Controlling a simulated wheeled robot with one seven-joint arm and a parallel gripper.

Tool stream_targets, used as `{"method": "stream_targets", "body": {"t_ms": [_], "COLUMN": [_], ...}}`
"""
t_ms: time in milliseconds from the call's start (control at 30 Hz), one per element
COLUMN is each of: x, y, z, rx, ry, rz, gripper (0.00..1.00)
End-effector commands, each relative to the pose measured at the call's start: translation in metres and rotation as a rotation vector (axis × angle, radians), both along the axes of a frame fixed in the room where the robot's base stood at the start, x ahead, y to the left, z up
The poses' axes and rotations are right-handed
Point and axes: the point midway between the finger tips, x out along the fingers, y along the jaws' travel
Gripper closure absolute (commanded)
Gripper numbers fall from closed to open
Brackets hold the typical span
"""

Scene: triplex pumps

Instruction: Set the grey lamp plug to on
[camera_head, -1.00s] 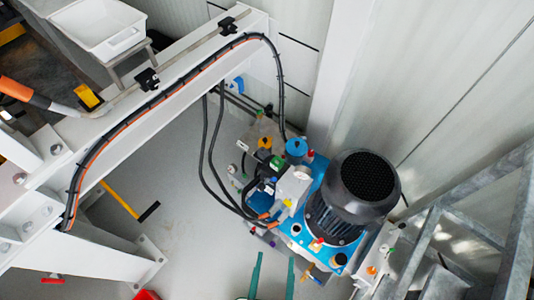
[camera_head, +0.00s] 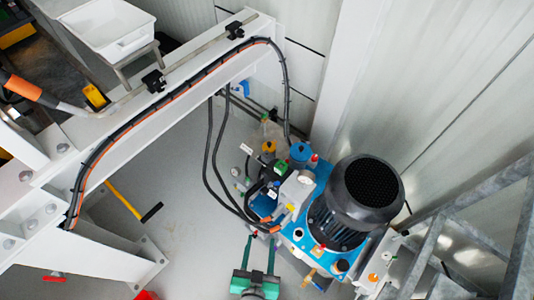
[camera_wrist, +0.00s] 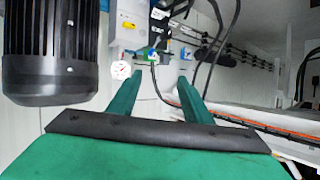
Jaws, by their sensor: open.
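My gripper (camera_head: 261,241) is open and empty in the head view, its two teal fingers apart, low in the picture just below the pump unit's near edge. It also shows in the wrist view (camera_wrist: 160,78), with the fingers reaching toward the unit's valves and fittings. I cannot single out the grey lamp plug with certainty among the small parts. The valve cluster (camera_head: 270,196) stands left of the motor, with green, blue, black and pale parts. A white-faced gauge (camera_wrist: 121,70) is just left of the left fingertip in the wrist view.
A large black motor (camera_head: 366,185) stands on the blue pump unit, right of my gripper. Black hoses (camera_head: 210,150) hang left of the valves. A white steel beam (camera_head: 150,115) crosses the left side. Grey rails (camera_head: 480,220) stand at the right.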

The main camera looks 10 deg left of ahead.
Motion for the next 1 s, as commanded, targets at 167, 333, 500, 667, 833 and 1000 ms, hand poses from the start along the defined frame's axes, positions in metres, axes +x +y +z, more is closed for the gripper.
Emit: {"method": "stream_targets", "body": {"t_ms": [167,333,500,667,833,1000], "x": [0.050,0.096,0.140,0.179,0.217,0.252], "y": [0.039,0.077,0.113,0.142,0.165,0.176], "z": [-0.039,-0.066,-0.083,-0.091,-0.093,-0.089], "rx": [0.039,0.054,0.046,0.019,-0.035,-0.113], "ry": [0.076,0.149,0.220,0.286,0.358,0.433], "rz": [0.069,0.158,0.266,0.378,0.499,0.616], "gripper": [0.55,0.55,0.55,0.55,0.55,0.55]}}
